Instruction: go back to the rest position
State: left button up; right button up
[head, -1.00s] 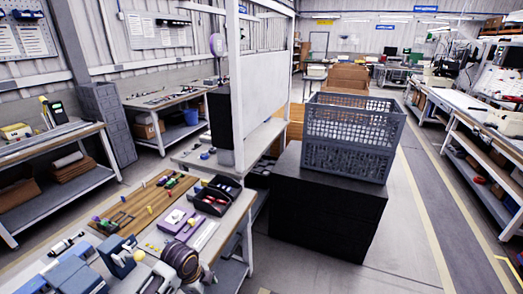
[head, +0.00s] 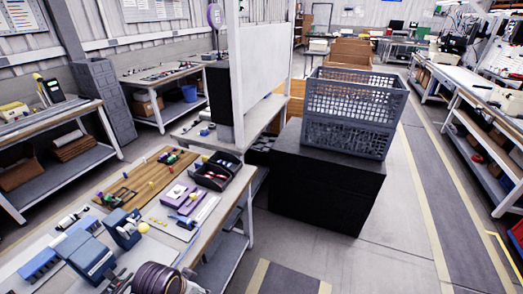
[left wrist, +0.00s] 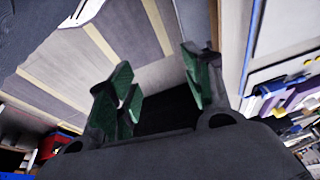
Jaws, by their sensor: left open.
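My left gripper (left wrist: 160,92) shows in the left wrist view with its green-padded fingers spread apart and nothing between them. Beyond the fingers are the floor and a dark patch. In the head view neither gripper can be made out. My right gripper is in neither current view.
A workbench (head: 225,205) at lower left holds a wooden board (head: 140,185), a black bin (head: 215,171), a purple device (head: 180,195) and blue fixtures (head: 92,258). A grey crate (head: 355,110) stands on a black cabinet (head: 325,190). The floor (head: 400,260) at right is clear.

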pick_arm(q)
jog(key=shift+s+a+r+n, duration=0.7)
jog(key=shift+s+a+n, duration=0.5)
jog(key=shift+s+n, duration=0.45)
notch_tip(320, 180, down, 34)
jog(key=s+g, duration=0.1)
jog(key=s, duration=0.2)
jog(key=s+a+f, duration=0.2)
jog(key=s+f, duration=0.7)
jog(key=s, duration=0.1)
jog(key=s+a+f+g, duration=0.1)
jog(key=s+a+f, duration=0.1)
jog(key=s+f, duration=0.8)
jog(key=shift+s+y, duration=0.4)
jog(key=shift+s, duration=0.4)
jog(key=shift+c, duration=0.3)
